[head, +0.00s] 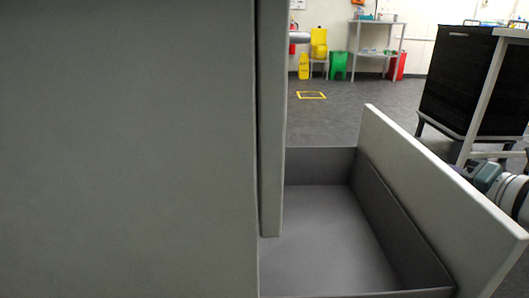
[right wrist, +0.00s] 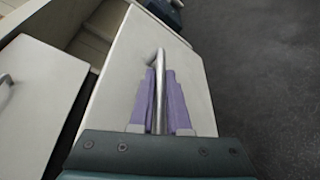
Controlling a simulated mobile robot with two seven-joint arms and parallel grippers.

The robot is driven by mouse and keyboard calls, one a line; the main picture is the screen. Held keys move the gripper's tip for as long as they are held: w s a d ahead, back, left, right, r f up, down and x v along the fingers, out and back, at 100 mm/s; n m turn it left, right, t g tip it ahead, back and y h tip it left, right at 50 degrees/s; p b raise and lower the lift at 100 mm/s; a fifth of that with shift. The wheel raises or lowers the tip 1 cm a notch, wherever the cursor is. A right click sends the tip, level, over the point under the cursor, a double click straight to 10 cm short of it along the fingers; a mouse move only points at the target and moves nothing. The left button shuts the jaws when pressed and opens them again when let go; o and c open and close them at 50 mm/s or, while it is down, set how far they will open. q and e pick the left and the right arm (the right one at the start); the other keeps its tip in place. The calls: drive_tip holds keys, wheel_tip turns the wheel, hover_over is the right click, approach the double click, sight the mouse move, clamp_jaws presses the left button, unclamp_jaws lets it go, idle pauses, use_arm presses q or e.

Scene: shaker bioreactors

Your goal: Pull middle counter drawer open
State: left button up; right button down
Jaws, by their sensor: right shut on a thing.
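A grey drawer (head: 320,225) stands well out from the counter (head: 125,150) in the head view, and its inside is empty where I see it. Its pale front panel (head: 440,200) is on the right. In the right wrist view the same front panel (right wrist: 190,75) carries a metal bar handle (right wrist: 161,75). My right gripper (right wrist: 160,85) has its purple fingers shut on that handle, one on each side. In the head view the gripper itself is hidden behind the front panel; only part of my right arm shows at the right edge. My left gripper is in neither view.
A black crate (head: 472,80) on a stand is at the right. Grey floor (head: 350,115) is open beyond, with a shelf (head: 377,45) at the back.

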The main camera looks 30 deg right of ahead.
drive_tip(key=shift+s+d+b, duration=0.2)
drive_tip(key=shift+s+d, duration=0.3)
drive_tip(key=shift+d, duration=0.35)
drive_tip(key=shift+s+d+b, duration=0.15)
drive_tip(key=shift+s+d, duration=0.35)
drive_tip(key=shift+d, duration=0.3)
drive_tip(key=c, duration=0.9)
unclamp_jaws()
drive_tip(key=shift+s, duration=0.1)
drive_tip(key=p+v, duration=0.4)
drive_tip(key=v, duration=0.5)
drive_tip(key=shift+s+a+r, duration=0.1)
drive_tip(key=shift+s+a, duration=0.05)
drive_tip(key=shift+s, duration=0.2)
